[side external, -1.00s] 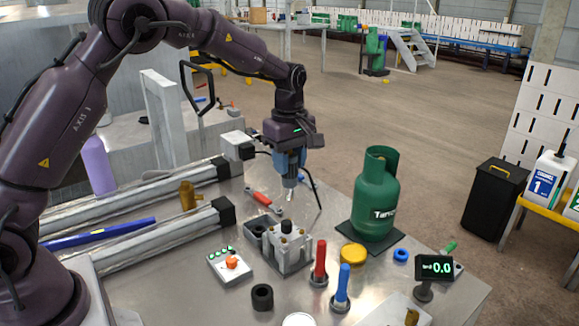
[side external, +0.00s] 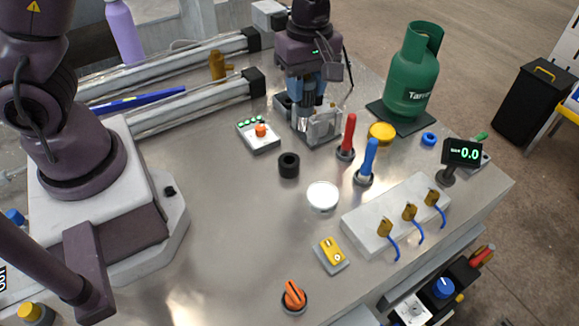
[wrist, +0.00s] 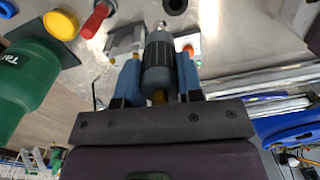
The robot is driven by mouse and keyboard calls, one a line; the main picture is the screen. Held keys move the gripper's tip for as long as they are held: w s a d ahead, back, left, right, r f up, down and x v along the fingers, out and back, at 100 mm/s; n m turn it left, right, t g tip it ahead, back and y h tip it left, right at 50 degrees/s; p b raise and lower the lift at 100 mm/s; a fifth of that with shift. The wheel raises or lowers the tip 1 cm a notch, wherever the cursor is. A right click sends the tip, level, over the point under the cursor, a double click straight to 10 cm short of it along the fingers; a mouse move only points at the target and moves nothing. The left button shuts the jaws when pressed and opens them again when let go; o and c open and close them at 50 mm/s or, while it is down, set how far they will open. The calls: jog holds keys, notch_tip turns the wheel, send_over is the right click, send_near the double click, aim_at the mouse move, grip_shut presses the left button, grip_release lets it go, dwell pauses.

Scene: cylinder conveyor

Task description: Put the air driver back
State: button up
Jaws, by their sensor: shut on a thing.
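My gripper (side external: 306,92) is near the back of the table. In the wrist view its blue fingers (wrist: 158,82) are shut on the air driver (wrist: 158,62), a dark grey cylinder with a lighter nose. In the side view the driver (side external: 303,117) hangs roughly upright, nose down, at the left side of a grey metal block (side external: 324,126). The block also shows in the wrist view (wrist: 124,42), just left of the driver's nose. I cannot tell whether the nose touches the block or the table.
A green gas cylinder (side external: 413,75) stands right of the block. Red (side external: 347,137) and blue (side external: 367,161) upright handles stand in front. A button box (side external: 258,135) and black ring (side external: 289,165) lie left and front. Linear rails (side external: 190,105) run left. Open table lies front left.

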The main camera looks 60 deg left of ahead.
jog(key=s+f+n, duration=0.1)
jog(key=s+f, duration=0.2)
jog(key=f, duration=0.7)
jog(key=shift+s+f, duration=0.15)
jog(key=shift+f, duration=0.15)
jog(key=shift+f, duration=0.15)
jog(key=o, duration=1)
